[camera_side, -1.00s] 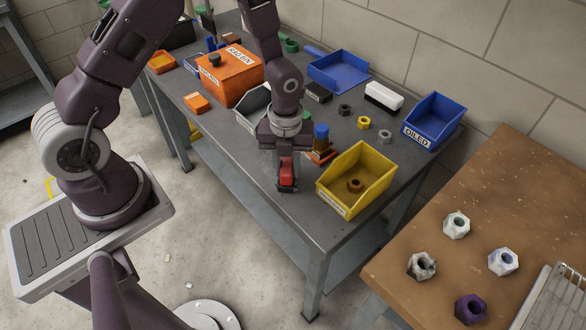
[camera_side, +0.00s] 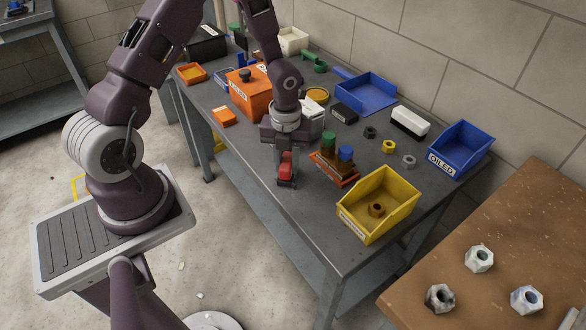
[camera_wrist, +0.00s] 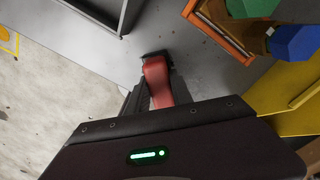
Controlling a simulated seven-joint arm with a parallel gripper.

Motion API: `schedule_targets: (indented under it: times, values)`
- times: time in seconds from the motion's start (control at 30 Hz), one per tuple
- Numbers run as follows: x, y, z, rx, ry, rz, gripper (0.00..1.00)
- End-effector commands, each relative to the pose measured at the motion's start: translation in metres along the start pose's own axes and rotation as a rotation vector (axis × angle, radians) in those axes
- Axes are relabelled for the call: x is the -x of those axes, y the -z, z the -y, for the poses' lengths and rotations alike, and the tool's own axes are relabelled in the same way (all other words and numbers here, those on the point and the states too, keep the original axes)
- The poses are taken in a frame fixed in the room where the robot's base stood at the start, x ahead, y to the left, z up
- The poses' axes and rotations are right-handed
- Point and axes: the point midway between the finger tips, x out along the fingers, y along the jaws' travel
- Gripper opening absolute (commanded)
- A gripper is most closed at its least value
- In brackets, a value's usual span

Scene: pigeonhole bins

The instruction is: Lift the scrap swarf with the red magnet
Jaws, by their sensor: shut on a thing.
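My gripper (camera_side: 287,180) is shut on the red magnet (camera_side: 286,165), which stands upright between the fingers, low over the grey bench. The wrist view also shows the red magnet (camera_wrist: 157,82) in the jaws, with a dark piece at its far end. Whether that end touches the bench I cannot tell. A few tiny dark specks show on the bench in the wrist view, right of the magnet; I cannot tell if they are swarf. No clear swarf pile shows in either view.
Right of my gripper are an orange tray (camera_side: 347,182) with green-topped and blue-topped pieces and a yellow bin (camera_side: 403,217) holding a brown nut. A blue bin (camera_side: 466,148) marked OILED stands farther right. An orange box (camera_side: 248,95) is behind left. The front bench edge is close.

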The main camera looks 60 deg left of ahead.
Motion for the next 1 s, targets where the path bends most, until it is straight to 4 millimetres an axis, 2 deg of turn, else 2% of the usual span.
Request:
schedule_targets:
  times: [0.27,0.6,0.7,1.0]
  values:
    - [0.001,-0.018,-0.018,0.002,0.001,0.0,0.0]
    - [-0.004,0.004,0.004,-0.003,-0.001,-0.001,0.0]
    - [0.002,0.011,0.011,-0.002,0.001,0.001,0.0]
    - [0.0,0.03,0.03,-0.002,0.0,0.0,0.0]
